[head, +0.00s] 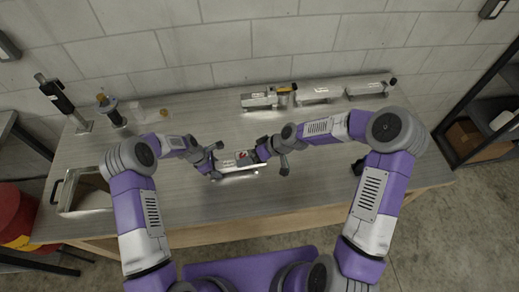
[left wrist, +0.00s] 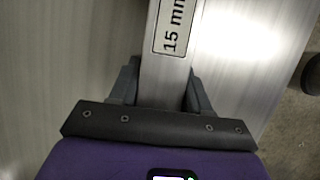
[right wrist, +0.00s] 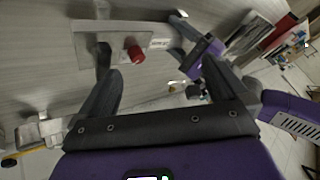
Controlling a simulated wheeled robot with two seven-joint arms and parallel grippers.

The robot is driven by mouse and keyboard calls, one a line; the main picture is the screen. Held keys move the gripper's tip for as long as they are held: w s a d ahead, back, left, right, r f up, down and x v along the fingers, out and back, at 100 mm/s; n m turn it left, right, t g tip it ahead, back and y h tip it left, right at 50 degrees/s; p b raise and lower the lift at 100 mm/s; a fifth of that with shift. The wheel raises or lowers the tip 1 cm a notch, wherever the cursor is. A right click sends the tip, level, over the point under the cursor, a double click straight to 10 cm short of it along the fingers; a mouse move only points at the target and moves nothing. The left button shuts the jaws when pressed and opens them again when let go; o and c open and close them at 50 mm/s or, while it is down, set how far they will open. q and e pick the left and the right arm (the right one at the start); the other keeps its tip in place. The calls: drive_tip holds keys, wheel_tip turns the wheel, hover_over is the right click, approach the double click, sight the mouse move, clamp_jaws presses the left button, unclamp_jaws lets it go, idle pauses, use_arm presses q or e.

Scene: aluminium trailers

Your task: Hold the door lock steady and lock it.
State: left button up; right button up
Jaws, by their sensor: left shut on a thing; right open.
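The door lock (head: 238,162) is a light metal piece near the middle of the table, with a small red part. In the right wrist view it shows as a metal plate with a red knob (right wrist: 134,51). My left gripper (head: 217,163) is shut on the lock's metal bar (left wrist: 168,75), which bears a "15 mm" label, in the left wrist view. My right gripper (right wrist: 160,72) is open, its fingers spread near the lock, with the red knob ahead between them.
Metal parts (head: 315,93) stand along the table's back edge. Dark upright tools (head: 59,100) stand at the back left, and a metal tray (head: 84,210) lies at the left. A shelf (head: 488,120) is at the right.

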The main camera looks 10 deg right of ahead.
drive_tip(key=w+d+r+n+g+h, duration=0.3)
drive_tip(key=w+d+r+n, duration=0.4)
drive_tip(key=n, duration=0.5)
use_arm(q)
drive_tip(key=shift+w, duration=0.1)
use_arm(e)
drive_tip(key=x, duration=0.8)
drive_tip(key=s+d+x, duration=0.1)
drive_tip(key=x, duration=0.3)
drive_tip(key=shift+a+f, duration=0.2)
drive_tip(key=shift+f, duration=0.35)
drive_tip(key=c, duration=1)
